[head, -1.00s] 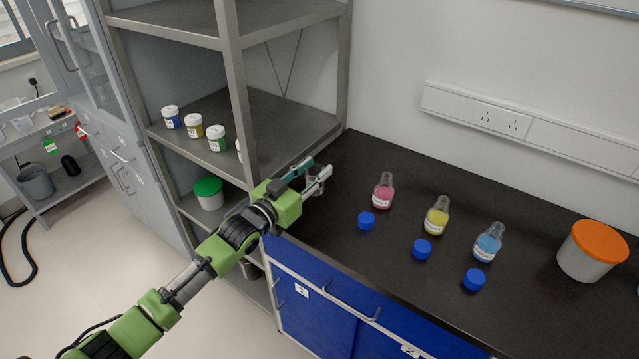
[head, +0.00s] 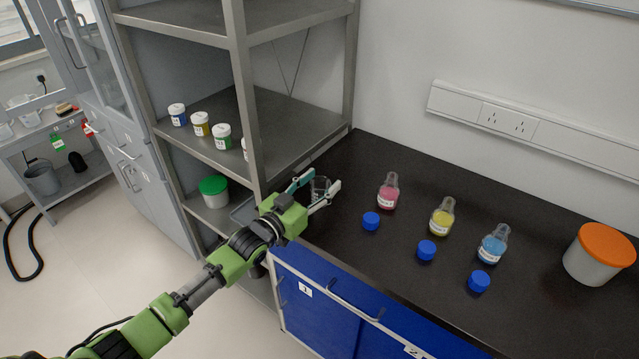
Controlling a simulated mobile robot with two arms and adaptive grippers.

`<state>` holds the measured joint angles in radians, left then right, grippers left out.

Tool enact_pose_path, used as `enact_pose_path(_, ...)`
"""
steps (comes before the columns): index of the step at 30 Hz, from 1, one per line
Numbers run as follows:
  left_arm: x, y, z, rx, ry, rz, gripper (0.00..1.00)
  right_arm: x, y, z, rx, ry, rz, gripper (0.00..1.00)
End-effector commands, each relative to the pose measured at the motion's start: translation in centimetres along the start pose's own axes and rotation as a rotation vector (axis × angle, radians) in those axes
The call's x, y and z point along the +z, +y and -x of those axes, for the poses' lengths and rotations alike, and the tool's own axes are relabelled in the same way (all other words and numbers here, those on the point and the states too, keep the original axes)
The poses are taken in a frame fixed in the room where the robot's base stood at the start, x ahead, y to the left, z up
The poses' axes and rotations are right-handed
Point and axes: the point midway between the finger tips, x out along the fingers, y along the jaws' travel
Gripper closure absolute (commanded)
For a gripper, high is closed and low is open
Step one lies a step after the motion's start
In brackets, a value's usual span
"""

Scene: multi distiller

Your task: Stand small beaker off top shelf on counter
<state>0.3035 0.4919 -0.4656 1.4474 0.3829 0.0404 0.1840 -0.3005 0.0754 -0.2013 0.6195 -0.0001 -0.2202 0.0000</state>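The small clear glass beaker (head: 320,187) stands upright on the black counter (head: 345,230), at its left end beside the shelf rack. My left gripper (head: 325,180) is open, with a teal finger and a pale finger on either side of the beaker. A gap shows between the fingers and the glass, though contact low down is hard to tell. The beaker's lower part is partly hidden by the gripper. My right gripper is not in view.
Bottles with pink (head: 388,192), yellow (head: 442,217) and blue (head: 492,245) liquid stand to the right, with blue caps (head: 371,221) in front. An orange-lidded tub (head: 598,255) is far right. The metal rack (head: 245,100) holds several small jars (head: 200,124).

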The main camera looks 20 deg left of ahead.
Motion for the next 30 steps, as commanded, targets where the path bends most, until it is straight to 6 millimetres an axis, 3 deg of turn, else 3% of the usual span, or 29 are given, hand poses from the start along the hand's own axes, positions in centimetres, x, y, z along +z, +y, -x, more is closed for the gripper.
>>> enact_pose_path(8, -0.2, 0.0, 0.4, 0.000, -0.002, 0.000, 0.52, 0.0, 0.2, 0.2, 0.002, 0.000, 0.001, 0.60)
enact_pose_path(24, -0.1, 0.0, 9.7, 0.001, -0.003, 0.000, 0.52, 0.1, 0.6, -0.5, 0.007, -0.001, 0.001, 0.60)
enact_pose_path(30, -0.2, 0.0, 11.6, 0.000, -0.001, 0.001, 0.52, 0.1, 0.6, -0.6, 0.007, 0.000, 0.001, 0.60)
